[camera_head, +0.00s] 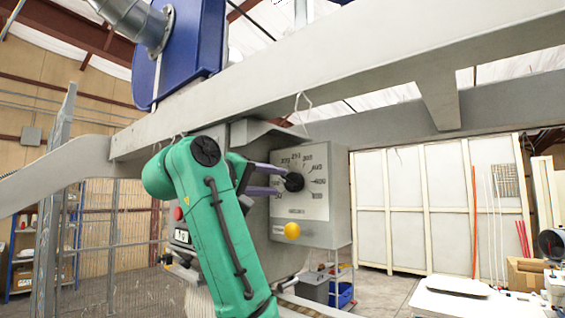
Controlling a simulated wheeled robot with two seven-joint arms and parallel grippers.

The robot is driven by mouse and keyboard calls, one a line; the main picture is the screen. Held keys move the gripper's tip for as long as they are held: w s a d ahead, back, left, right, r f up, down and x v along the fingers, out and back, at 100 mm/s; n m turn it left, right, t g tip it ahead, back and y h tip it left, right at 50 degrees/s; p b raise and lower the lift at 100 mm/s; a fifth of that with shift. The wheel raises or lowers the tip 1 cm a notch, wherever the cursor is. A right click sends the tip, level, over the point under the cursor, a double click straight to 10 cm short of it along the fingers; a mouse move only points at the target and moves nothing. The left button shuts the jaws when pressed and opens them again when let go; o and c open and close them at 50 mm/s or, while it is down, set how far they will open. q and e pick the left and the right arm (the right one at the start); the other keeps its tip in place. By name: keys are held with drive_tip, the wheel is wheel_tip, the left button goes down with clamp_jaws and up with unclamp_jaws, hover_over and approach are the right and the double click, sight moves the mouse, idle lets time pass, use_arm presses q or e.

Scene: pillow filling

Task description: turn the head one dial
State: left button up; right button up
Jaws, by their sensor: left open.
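The dial (294,182) is a black round knob on a pale face plate with printed numbers around it. The plate is on the front of a grey control box (341,205) under a large grey beam. My left gripper (279,182) has purple-grey fingers that reach in from the left to the dial. The fingers are apart, one above the other, with their tips at the knob's left edge. I cannot tell whether they touch it. My green left arm hides part of the machine to the left. My right gripper is not in view.
A yellow ball-shaped knob (292,230) sits below the dial plate. A red button (178,213) is left of my arm. The grey beam (330,75) crosses above. A wire fence (120,240) stands at left, and a white table (455,300) at lower right.

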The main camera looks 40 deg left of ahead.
sight(286, 182)
use_arm(q)
drive_tip(key=w+p, duration=0.1)
drive_tip(key=w, duration=0.2)
drive_tip(key=shift+r, duration=0.1)
drive_tip(key=shift+w+a, duration=0.1)
drive_tip(key=shift+w, duration=0.05)
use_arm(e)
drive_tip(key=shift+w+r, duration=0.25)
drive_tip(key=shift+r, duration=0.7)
use_arm(q)
clamp_jaws()
